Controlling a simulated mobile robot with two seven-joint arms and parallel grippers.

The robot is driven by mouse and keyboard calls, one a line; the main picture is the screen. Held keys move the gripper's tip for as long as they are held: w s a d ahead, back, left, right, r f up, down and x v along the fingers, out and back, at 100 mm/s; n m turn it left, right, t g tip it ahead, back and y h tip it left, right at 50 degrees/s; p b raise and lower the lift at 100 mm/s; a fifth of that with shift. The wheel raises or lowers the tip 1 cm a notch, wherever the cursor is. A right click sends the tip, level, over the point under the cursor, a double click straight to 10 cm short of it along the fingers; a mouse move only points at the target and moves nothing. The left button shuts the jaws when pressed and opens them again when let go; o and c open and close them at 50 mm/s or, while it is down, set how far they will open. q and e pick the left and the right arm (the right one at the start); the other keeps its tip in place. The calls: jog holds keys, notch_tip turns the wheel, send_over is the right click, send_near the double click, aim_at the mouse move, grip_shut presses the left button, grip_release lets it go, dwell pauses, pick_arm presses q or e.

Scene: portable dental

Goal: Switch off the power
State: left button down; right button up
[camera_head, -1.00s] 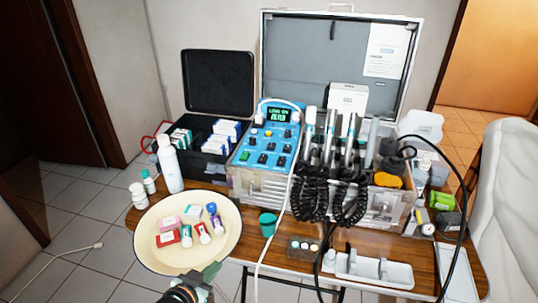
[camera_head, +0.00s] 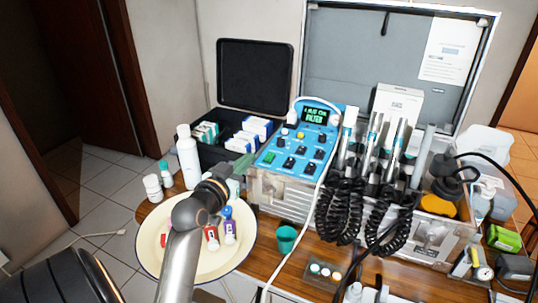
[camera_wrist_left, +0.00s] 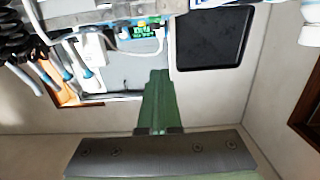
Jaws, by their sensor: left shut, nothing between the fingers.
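The dental unit's blue control panel (camera_head: 296,150) faces up and toward me, with a lit green display (camera_head: 314,116) and several dark switches and knobs. It is upside down and partly cut off in the wrist view, where the lit display (camera_wrist_left: 140,31) shows. Which switch is the power one is too small to read. My left gripper (camera_head: 243,163) has its green fingers just left of the panel's lower left edge; I cannot tell whether they touch it. The fingers (camera_wrist_left: 155,78) are shut and empty. My right gripper is out of view.
A cream basin (camera_head: 150,250) with small bottles lies under my left arm. A white bottle (camera_head: 188,157) stands left of the black case (camera_head: 256,75). Handpieces with coiled black cords (camera_head: 342,208) stand right of the panel. A white cable (camera_head: 300,230) hangs in front.

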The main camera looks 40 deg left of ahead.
pick_arm(q)
send_over(265, 162)
jog(key=shift+s+d+f, duration=0.1)
jog(key=shift+f, duration=0.4)
notch_tip(265, 162, down, 3)
jog(key=shift+r+b, duration=0.1)
jog(key=shift+b, duration=0.45)
jog(key=shift+f, duration=0.45)
